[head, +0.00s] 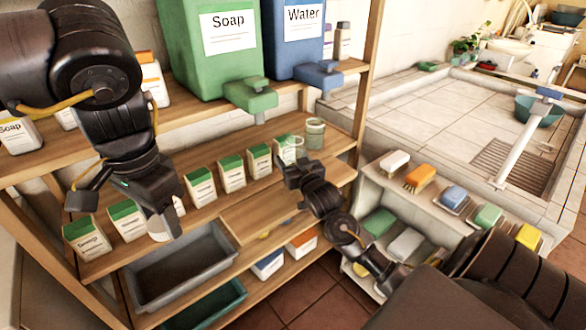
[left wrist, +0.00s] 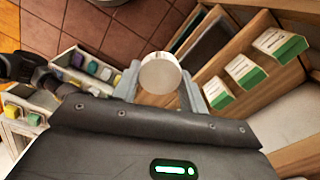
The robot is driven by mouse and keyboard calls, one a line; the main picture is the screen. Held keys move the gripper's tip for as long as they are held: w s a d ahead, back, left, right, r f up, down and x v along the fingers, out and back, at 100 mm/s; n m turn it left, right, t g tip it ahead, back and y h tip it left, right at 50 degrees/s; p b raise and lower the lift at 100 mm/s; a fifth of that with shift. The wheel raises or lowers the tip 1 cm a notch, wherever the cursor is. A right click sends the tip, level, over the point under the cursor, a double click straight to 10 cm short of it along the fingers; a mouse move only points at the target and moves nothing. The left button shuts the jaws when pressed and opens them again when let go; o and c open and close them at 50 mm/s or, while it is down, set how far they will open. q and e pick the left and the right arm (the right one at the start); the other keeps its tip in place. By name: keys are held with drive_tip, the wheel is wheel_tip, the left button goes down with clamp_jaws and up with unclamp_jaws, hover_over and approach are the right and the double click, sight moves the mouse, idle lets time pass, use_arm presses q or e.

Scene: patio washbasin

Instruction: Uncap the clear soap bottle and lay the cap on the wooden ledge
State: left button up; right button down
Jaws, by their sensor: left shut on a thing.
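My left gripper (head: 163,222) is shut on a white round thing that looks like a cap (left wrist: 160,74). In the left wrist view it sits between the two fingers. In the head view the gripper hides most of it, above the left part of the middle wooden shelf (head: 228,205). A clear, see-through container (head: 290,146), perhaps the soap bottle, stands towards the right end of that shelf. My right gripper (head: 291,166) is right in front of it and overlaps it in the picture. I cannot tell whether its fingers hold it. I cannot tell which wood is the ledge.
Several green-and-white soap cartons (head: 201,186) line the middle shelf. A clear greenish cup (head: 315,133) stands at its right end. Green soap (head: 205,60) and blue water (head: 294,45) tanks stand above. A grey bin (head: 180,270) sits below. Sponges and brushes lie on the right rack (head: 385,178).

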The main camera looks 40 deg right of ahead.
drive_tip(key=shift+w+d+f, duration=0.2)
drive_tip(key=shift+f, duration=0.15)
use_arm(q)
drive_tip(key=shift+r, duration=0.15)
use_arm(e)
wheel_tip(320, 180, down, 2)
drive_tip(key=shift+a+f, duration=0.1)
drive_tip(key=shift+f, duration=0.35)
drive_tip(key=shift+f, duration=0.1)
drive_tip(key=shift+f, duration=0.15)
drive_tip(key=shift+c, duration=1.8)
unclamp_jaws()
